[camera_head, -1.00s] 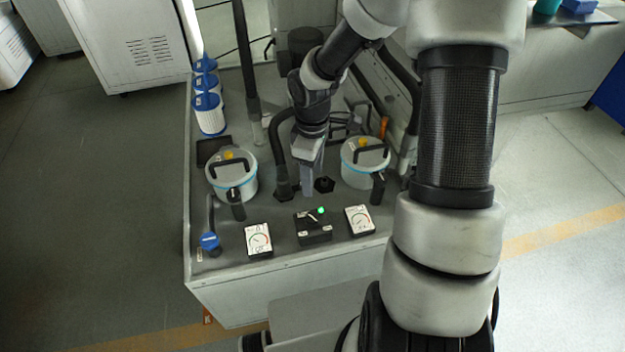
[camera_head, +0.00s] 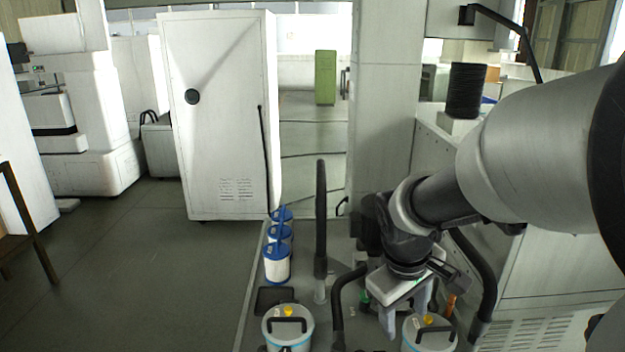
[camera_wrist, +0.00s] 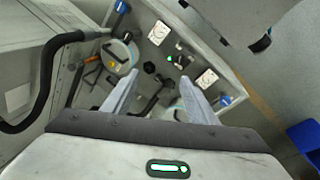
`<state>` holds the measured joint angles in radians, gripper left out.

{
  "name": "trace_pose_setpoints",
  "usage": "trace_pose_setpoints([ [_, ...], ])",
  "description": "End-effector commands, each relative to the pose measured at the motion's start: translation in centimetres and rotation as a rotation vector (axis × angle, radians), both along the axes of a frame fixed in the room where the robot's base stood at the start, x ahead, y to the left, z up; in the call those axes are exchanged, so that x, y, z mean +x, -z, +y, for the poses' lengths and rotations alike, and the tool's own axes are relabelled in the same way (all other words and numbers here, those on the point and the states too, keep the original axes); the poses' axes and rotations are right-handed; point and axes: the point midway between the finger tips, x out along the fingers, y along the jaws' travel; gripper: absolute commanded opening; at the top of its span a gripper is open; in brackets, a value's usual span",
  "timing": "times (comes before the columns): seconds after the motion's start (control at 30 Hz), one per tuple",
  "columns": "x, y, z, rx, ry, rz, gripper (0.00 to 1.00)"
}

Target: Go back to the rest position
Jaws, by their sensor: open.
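In the head view the right lidded pot (camera_head: 437,345) is beside the right finger and partly cut off by the frame. The left lidded pot (camera_head: 275,331) stands well to the left.
Several blue-capped white filters (camera_head: 276,268) line the bench's left edge. A black upright post (camera_head: 321,215) and curved black hoses (camera_head: 337,300) rise near my gripper. A tall white cabinet (camera_head: 225,130) stands behind. Open floor (camera_head: 130,270) lies to the left.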

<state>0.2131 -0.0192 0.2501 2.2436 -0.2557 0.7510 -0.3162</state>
Motion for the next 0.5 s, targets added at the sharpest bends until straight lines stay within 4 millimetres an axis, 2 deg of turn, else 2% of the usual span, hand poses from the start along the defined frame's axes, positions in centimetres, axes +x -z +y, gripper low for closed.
trace_pose_setpoints([
  [0.03,-1.3,-3.3,0.0,0.007,0.064,-0.056,0.53],
  [0.2,-6.1,-9.8,0.6,0.104,0.28,-0.203,0.53],
  [0.33,-9.4,-12.8,1.7,0.21,0.374,-0.28,0.53],
  [0.5,-11.9,-14.4,2.7,0.313,0.441,-0.331,0.53],
])
